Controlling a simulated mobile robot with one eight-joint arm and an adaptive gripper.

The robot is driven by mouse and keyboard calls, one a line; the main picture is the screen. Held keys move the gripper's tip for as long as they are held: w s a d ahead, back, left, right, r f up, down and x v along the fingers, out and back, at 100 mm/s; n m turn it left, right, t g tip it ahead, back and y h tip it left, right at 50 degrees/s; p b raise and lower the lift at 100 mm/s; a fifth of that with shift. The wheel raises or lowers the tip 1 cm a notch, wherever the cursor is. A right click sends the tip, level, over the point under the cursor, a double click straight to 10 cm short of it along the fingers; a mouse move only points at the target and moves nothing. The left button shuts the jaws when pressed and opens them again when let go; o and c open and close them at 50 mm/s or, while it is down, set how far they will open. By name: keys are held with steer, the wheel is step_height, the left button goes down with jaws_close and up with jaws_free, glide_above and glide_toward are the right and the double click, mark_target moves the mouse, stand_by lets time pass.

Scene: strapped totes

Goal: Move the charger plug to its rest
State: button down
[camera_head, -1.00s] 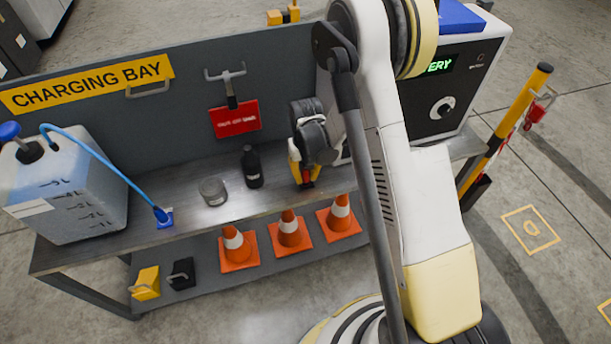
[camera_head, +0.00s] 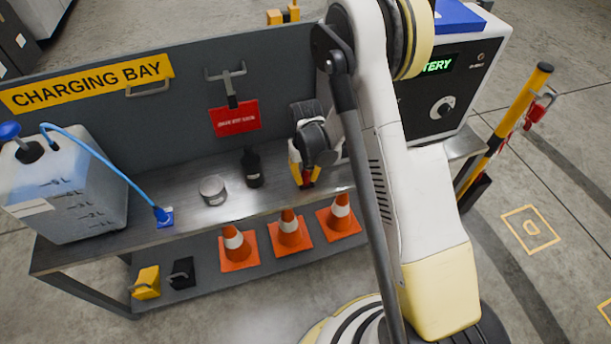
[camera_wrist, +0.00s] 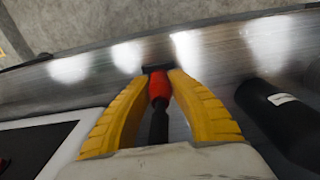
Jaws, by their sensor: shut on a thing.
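My gripper (camera_head: 305,180) is low over the right part of the grey bench, in front of the back panel. In the wrist view its yellow fingers (camera_wrist: 160,76) are closed around a red and black piece that I take to be the charger plug (camera_wrist: 159,88). The plug has a red section near the fingertips and a dark shaft toward the palm. A dark part sits at the fingertips. In the head view only a little red shows below the fingers. I cannot tell whether the plug touches the bench. I cannot clearly identify its rest.
A black bottle (camera_head: 252,168) and a grey round tin (camera_head: 212,189) stand left of my gripper. A red sign (camera_head: 236,119) hangs on the panel (camera_head: 100,128). The battery unit (camera_head: 463,80) is at right. Several orange cones, including one (camera_head: 289,232), stand on the lower shelf.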

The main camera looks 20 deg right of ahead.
steer(key=shift+f, duration=0.2)
steer(key=c, duration=1.3)
jaws_free()
steer(key=shift+o, duration=0.2)
step_height(320, 180, up, 12)
